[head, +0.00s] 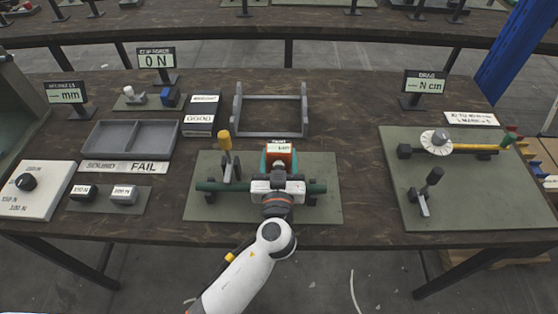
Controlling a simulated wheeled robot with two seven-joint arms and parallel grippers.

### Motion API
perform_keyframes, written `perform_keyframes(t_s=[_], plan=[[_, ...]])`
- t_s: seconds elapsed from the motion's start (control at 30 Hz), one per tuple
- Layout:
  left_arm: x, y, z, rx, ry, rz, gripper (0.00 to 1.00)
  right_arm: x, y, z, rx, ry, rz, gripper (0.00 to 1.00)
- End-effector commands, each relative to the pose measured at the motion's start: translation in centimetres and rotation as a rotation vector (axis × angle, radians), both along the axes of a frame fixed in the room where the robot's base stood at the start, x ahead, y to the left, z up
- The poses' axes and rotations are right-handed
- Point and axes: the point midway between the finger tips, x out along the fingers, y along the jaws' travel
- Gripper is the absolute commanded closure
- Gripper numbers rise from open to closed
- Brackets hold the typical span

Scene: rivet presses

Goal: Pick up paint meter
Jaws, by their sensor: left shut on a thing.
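The paint meter (279,157) is a small orange and teal device with a white label on its front. It is at the middle of the table, over a grey-green mat (325,205). My left gripper (278,186) reaches in from the bottom and is shut on the paint meter. The gripper hides the meter's lower part, so I cannot tell whether it touches what is below. A dark green horizontal bar (213,186) runs behind the gripper across the mat. My right gripper is not in view.
A yellow-handled clamp (225,143) stands just left of the meter. Behind is an empty grey frame (270,132). At left are a divided tray (125,139) and a dial box (32,188). At right is a mat (470,200) with a yellow-handled tool (470,148). Bare table lies between the mats.

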Motion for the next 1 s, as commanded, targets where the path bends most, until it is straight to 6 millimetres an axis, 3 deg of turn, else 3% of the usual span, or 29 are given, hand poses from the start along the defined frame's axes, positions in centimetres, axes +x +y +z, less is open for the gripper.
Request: perform_keyframes(t_s=[0.27,0.67,0.77,1.0], plan=[[0.0,0.0,1.4,-0.004,-0.002,0.001,0.74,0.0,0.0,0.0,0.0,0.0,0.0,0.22],[0.0,0.0,8.7,-0.005,-0.004,0.001,0.74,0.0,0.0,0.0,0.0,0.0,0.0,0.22],[0.1,0.1,8.2,0.001,0.0,0.008,0.74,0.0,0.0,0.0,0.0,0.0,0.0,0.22],[0.1,0.1,3.1,0.004,0.001,0.007,0.74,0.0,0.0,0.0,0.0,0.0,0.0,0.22]])
